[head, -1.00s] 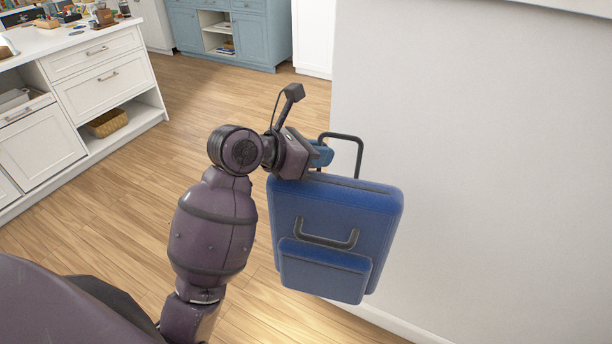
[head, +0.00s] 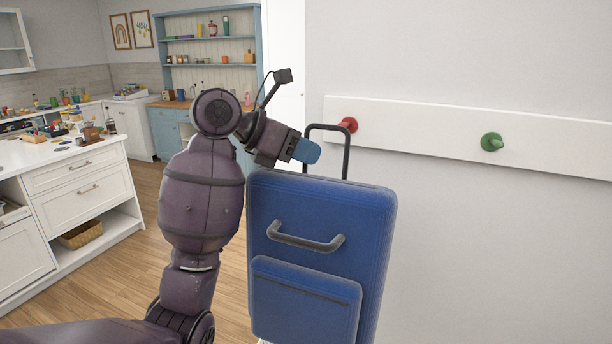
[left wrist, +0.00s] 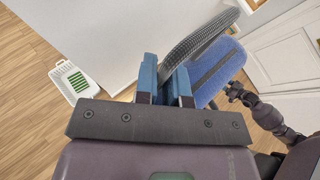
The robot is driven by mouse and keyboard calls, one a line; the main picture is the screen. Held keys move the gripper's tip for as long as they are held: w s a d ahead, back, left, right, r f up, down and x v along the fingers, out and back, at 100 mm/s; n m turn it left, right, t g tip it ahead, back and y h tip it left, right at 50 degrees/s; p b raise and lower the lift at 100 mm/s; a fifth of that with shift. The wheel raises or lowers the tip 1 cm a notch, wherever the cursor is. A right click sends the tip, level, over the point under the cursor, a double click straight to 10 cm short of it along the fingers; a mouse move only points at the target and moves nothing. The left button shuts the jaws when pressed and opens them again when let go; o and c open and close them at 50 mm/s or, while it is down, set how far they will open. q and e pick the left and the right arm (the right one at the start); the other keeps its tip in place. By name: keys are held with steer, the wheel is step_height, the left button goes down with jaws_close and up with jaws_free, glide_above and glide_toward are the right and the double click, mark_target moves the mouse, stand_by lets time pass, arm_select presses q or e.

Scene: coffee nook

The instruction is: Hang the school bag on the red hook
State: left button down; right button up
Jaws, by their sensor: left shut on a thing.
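The blue school bag (head: 350,225) hangs upright from my left gripper (head: 307,150) in the head view. The gripper is shut on the bag's dark top loop, which stands above the bag's top edge. The left wrist view shows the blue fingers (left wrist: 165,85) closed at the dark loop (left wrist: 195,40), with the blue bag (left wrist: 222,72) behind. The red hook (head: 348,124) sticks out of a white rail on the wall. In the picture it is just right of the loop's top; whether they touch, I cannot tell.
The white rail (head: 420,135) also carries a green hook (head: 492,142) to the right. A white counter (head: 60,165) with drawers stands at the left. A white basket with green slots (left wrist: 75,82) is on the floor in the left wrist view.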

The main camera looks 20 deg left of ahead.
mark_target(328, 137)
arm_select(q)
steer(key=shift+w+r, duration=0.1)
steer(key=shift+r, duration=0.5)
steer(key=shift+w, duration=0.15)
steer(key=shift+w+d+f, duration=0.1)
steer(key=shift+w+f, duration=0.1)
steer(key=shift+w, duration=2.3)
steer(key=shift+w+d+f, duration=0.1)
steer(key=shift+w+f, duration=0.05)
steer(key=shift+w, duration=2.35)
steer(key=shift+w+f, duration=0.6)
steer(key=shift+w, duration=0.1)
